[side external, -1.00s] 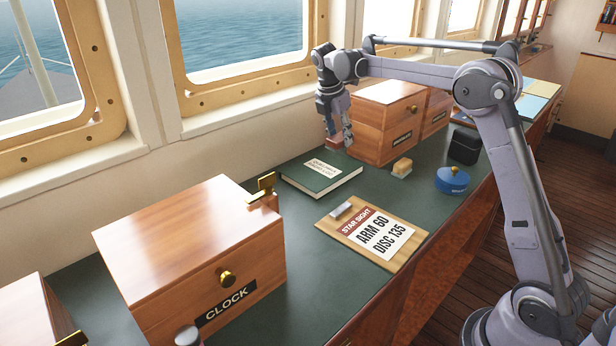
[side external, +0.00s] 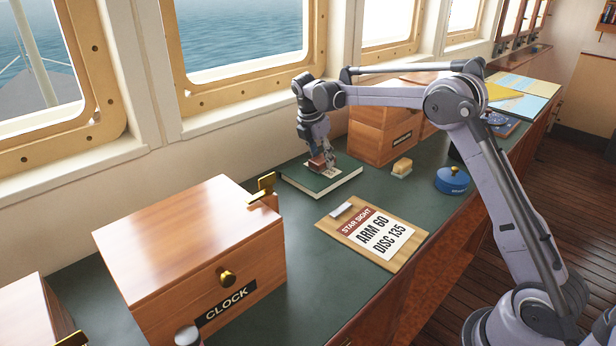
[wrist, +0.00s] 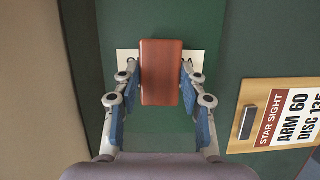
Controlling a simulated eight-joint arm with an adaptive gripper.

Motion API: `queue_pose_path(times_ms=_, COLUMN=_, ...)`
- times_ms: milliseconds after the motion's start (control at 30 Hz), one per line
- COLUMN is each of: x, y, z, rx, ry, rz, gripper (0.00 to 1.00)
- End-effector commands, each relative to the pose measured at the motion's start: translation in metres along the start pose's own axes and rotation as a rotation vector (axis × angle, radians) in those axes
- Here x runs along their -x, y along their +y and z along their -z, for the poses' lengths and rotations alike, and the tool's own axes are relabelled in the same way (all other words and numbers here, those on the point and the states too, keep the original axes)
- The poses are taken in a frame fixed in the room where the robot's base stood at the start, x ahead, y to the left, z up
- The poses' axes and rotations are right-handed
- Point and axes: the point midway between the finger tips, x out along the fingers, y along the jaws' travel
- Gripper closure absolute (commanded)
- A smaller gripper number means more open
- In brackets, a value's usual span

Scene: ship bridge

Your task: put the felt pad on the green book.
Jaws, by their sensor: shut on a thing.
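The green book (side external: 298,182) lies flat on the desk in the side view, with a pale label (side external: 334,172) on its cover. It also fills the area below my gripper in the wrist view (wrist: 205,30). My gripper (side external: 321,164) points down over the book, shut on a reddish-brown block, the felt pad (wrist: 161,72). The pad sits between the two fingertips and hides the middle of the label. In the side view the pad (side external: 317,161) is low over the cover. I cannot tell whether it touches it.
A clipboard (side external: 408,256) with a STAR SIGHT card lies in front of the book. The CLOCK box (side external: 165,262) stands at left, another wooden box (side external: 372,140) behind. A small wood-and-cream block (side external: 402,166) and a blue round container (side external: 452,180) stand at right.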

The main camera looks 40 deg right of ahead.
Motion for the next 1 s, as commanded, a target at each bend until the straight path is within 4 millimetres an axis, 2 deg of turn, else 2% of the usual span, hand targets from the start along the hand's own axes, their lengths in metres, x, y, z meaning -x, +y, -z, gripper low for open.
queue_pose_path(times_ms=133, x=-0.003, y=0.000, z=0.001, rx=0.000, ry=0.000, rz=0.000, gripper=0.90)
queue_pose_path(times_ms=167, x=-0.003, y=0.000, z=0.001, rx=0.000, ry=0.000, rz=0.000, gripper=0.56)
queue_pose_path(times_ms=233, x=-0.003, y=0.000, z=0.001, rx=0.000, ry=0.000, rz=0.000, gripper=0.36)
queue_pose_path(times_ms=533, x=-0.003, y=0.000, z=0.001, rx=0.000, ry=0.000, rz=0.000, gripper=0.36)
queue_pose_path(times_ms=667, x=0.004, y=0.000, z=0.000, rx=0.000, ry=0.000, rz=0.000, gripper=0.36)
queue_pose_path(times_ms=767, x=0.016, y=0.000, z=0.000, rx=0.001, ry=0.000, rz=0.000, gripper=0.36)
queue_pose_path(times_ms=1000, x=0.064, y=0.000, z=0.000, rx=0.001, ry=0.000, rz=-0.001, gripper=0.36)
